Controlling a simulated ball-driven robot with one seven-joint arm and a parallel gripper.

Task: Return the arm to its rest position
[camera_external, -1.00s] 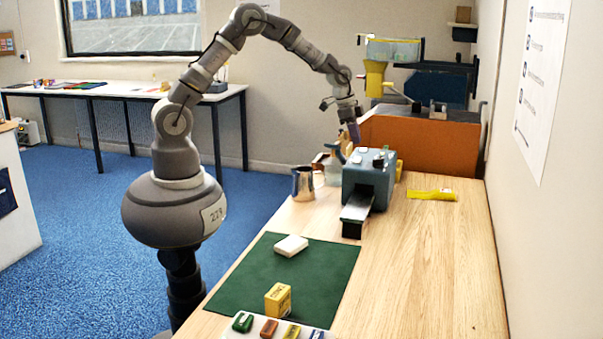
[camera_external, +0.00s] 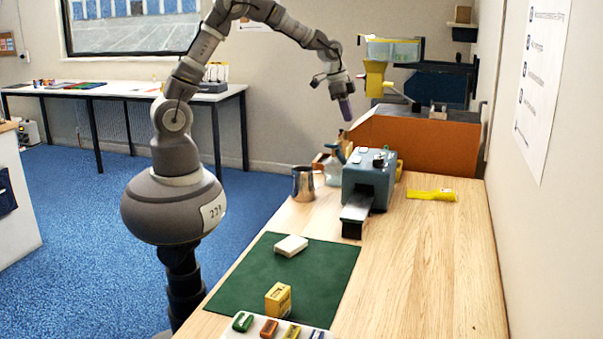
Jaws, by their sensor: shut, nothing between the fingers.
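My gripper (camera_external: 346,113) hangs in the air at the end of my raised arm. It points down, in front of the orange machine body, above the spray bottle and the blue-grey device. Its purple-tipped fingers are shut with nothing between them, and it touches nothing. My arm arches up from my round base on the left, and its top is cut off by the upper picture edge.
The wooden bench (camera_external: 430,270) bears a blue-grey device (camera_external: 365,180), a metal jug (camera_external: 303,184), a spray bottle (camera_external: 333,168) and a yellow strip (camera_external: 432,195). A green mat (camera_external: 325,285) holds a white block (camera_external: 291,245) and a yellow box (camera_external: 278,299). An orange machine (camera_external: 430,145) stands behind.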

